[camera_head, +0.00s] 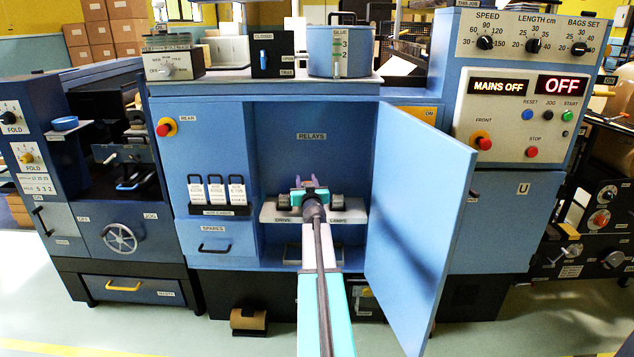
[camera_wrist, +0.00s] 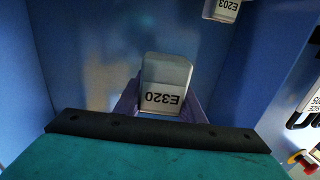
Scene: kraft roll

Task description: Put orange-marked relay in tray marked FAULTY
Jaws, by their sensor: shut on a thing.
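My gripper (camera_head: 311,184) is inside the open relay compartment, in front of the shelf labelled DRIVE and LAMPS (camera_head: 270,214). In the wrist view it is shut on a pale grey relay (camera_wrist: 166,72) labelled E320, held between its purplish fingers. No orange mark shows on the visible faces of this relay. Another labelled block, E203 (camera_wrist: 226,10), is partly visible at the wrist view's top right edge. In the head view my arm and gripper hide the shelf's middle. A dark tray (camera_head: 293,254) lies below the shelf, partly behind my arm; I see no legible FAULTY marking.
The blue compartment door (camera_head: 418,210) stands open to the right of my arm. A rack of white job cards (camera_head: 216,194) is on the left, above the SPARES drawer (camera_head: 213,240). The compartment's upper part, under the RELAYS sign (camera_head: 311,136), is clear.

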